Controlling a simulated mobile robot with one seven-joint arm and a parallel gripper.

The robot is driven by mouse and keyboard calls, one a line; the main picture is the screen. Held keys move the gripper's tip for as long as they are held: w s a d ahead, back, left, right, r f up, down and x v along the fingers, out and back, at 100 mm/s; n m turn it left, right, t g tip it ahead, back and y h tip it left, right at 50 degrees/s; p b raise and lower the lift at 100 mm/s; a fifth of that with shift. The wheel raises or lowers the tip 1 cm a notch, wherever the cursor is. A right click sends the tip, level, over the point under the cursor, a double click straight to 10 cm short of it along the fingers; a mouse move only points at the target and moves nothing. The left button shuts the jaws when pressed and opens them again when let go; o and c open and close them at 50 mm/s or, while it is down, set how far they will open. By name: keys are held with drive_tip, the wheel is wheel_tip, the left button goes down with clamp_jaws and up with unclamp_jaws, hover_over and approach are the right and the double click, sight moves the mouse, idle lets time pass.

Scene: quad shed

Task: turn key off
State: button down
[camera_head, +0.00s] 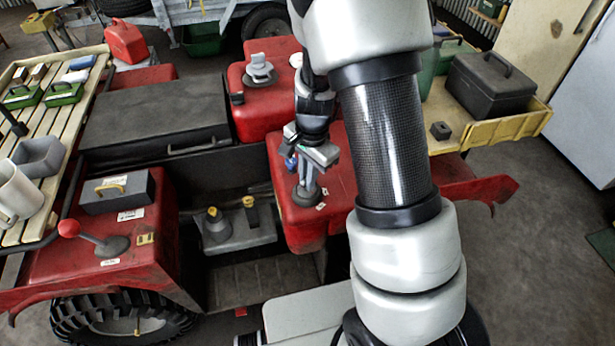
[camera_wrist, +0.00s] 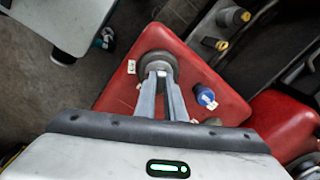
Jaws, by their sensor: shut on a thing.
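A round dark grey key switch (camera_head: 306,198) sits on the red panel (camera_head: 335,215) to the right of the engine bay. My gripper (camera_head: 308,181) points down onto it from above. In the wrist view, my fingertips (camera_wrist: 160,74) are close together over the centre of the round switch (camera_wrist: 155,60). They are shut on the key, which is mostly hidden between them, so I cannot tell its angle.
A blue knob with a white tag (camera_wrist: 205,97) stands close beside the switch on the same panel. A battery with two capped terminals (camera_head: 238,230) lies in the open bay to the left. A red lever (camera_head: 92,238) and grey box (camera_head: 117,192) are farther left.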

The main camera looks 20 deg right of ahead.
drive_tip(key=shift+w+a, duration=0.1)
drive_tip(key=shift+w, duration=0.15)
drive_tip(key=n+b, duration=0.1)
drive_tip(key=n, duration=0.1)
drive_tip(key=shift+n+b, duration=0.3)
drive_tip(key=shift+r+n+b, duration=0.15)
drive_tip(key=shift+n+b, duration=0.15)
drive_tip(key=shift+n, duration=0.8)
